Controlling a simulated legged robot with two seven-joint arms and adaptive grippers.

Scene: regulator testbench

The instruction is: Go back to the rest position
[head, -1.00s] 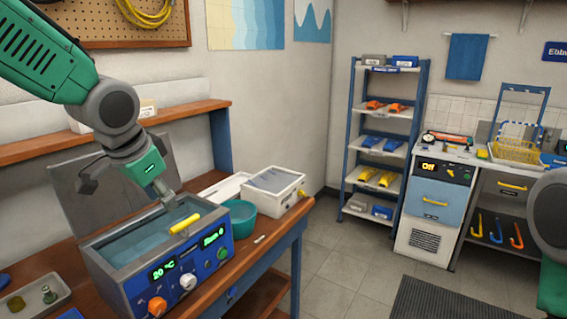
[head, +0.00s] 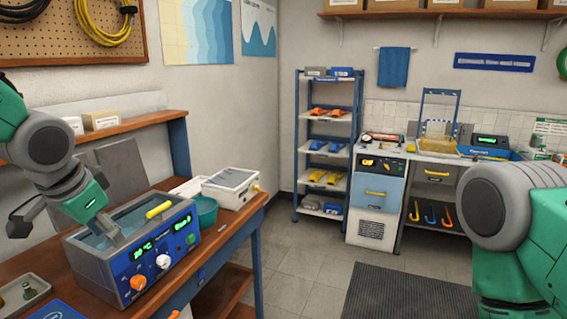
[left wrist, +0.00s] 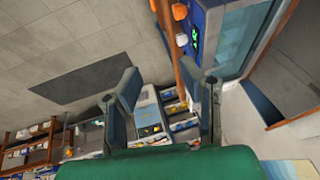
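My left gripper (head: 65,230) is at the left of the head view, at the near left part of the blue water bath (head: 116,268). In the left wrist view its two fingers (left wrist: 168,100) stand well apart with nothing between them. In the head view one finger overlaps the bath's left part; I cannot tell whether it touches. A yellow handle (head: 159,210) lies at the bath's far right edge. My right arm shows at the right edge, but its gripper is out of view.
The wooden bench (head: 215,243) holds a teal bowl (head: 204,211), a white box (head: 231,188) and a small tray (head: 22,293). A blue shelf rack (head: 299,150) and a counter (head: 376,195) stand at the back. The grey floor between is clear, with a dark mat (head: 405,293).

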